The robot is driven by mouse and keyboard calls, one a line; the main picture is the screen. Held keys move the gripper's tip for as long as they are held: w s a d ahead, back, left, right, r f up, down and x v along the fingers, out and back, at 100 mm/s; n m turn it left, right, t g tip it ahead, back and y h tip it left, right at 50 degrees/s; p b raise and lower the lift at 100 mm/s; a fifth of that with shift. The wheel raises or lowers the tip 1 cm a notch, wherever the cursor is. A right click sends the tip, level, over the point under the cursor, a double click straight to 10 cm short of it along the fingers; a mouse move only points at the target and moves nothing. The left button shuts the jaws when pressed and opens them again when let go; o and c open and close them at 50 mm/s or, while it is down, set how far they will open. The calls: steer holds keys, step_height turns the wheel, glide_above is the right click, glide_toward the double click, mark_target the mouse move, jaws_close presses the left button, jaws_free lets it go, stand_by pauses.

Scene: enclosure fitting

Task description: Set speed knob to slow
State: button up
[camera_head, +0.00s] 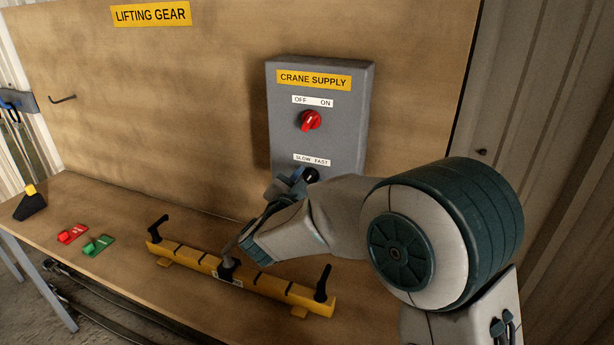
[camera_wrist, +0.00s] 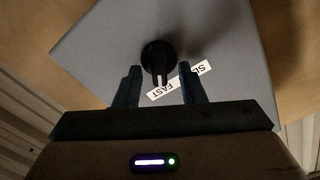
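The black speed knob (camera_head: 311,174) sits low on the grey crane supply box (camera_head: 340,135), below its SLOW/FAST label (camera_head: 311,160). It is partly hidden by my gripper (camera_head: 288,184) in the head view. In the wrist view the speed knob (camera_wrist: 157,55) shows its grip bar pointing toward the FAST end of the label (camera_wrist: 165,90); SLOW is partly covered by a finger. My gripper (camera_wrist: 160,70) is open, its two fingers on either side of the knob with gaps visible. I cannot tell how deep the fingertips reach.
A red OFF/ON knob (camera_head: 310,120) is higher on the box. Below, a yellow beam (camera_head: 190,258) with black handles lies on the wooden bench (camera_head: 130,215). Red (camera_head: 73,233) and green (camera_head: 98,245) pieces lie at left. The board left of the box is mostly clear.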

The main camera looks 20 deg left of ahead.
steer(key=shift+w, duration=0.3)
jaws_close()
